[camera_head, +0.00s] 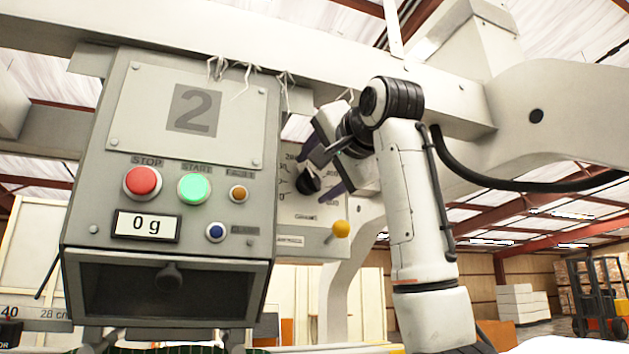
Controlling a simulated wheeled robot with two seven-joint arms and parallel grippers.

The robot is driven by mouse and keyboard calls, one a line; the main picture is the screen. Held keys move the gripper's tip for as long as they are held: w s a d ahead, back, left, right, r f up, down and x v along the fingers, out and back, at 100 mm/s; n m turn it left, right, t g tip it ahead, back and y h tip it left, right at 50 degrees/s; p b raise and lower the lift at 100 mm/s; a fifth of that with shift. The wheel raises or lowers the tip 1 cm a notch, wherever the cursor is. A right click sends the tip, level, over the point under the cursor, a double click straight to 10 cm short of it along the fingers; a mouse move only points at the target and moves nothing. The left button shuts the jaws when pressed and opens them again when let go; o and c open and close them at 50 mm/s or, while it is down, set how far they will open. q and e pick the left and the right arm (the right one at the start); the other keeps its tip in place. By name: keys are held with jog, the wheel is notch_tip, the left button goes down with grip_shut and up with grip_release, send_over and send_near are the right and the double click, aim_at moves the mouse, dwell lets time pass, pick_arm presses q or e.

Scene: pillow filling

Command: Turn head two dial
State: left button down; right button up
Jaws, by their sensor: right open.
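The head two control box (262,105) is grey and carries a large number 2 on its front. The dial (307,183) is a dark knob on the panel to the right of the box, with scale marks around it. My right gripper (316,177) is open in front of that panel, its two fingers apart at the dial. One finger is above the dial and the other is at its lower right. I cannot tell whether they touch it. The gripper hides part of the scale. My left gripper is out of view.
The box front has a red stop button (143,182), a green start button (194,189) and a display (147,226) reading 0 g. A yellow knob (341,229) sits below the dial. A black hose (520,187) hangs at right; a forklift (597,297) stands far behind.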

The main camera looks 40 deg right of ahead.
jog(key=b+v, duration=0.2)
jog(key=v, duration=0.6)
jog(key=shift+s, duration=0.3)
jog(key=shift+w, duration=0.1)
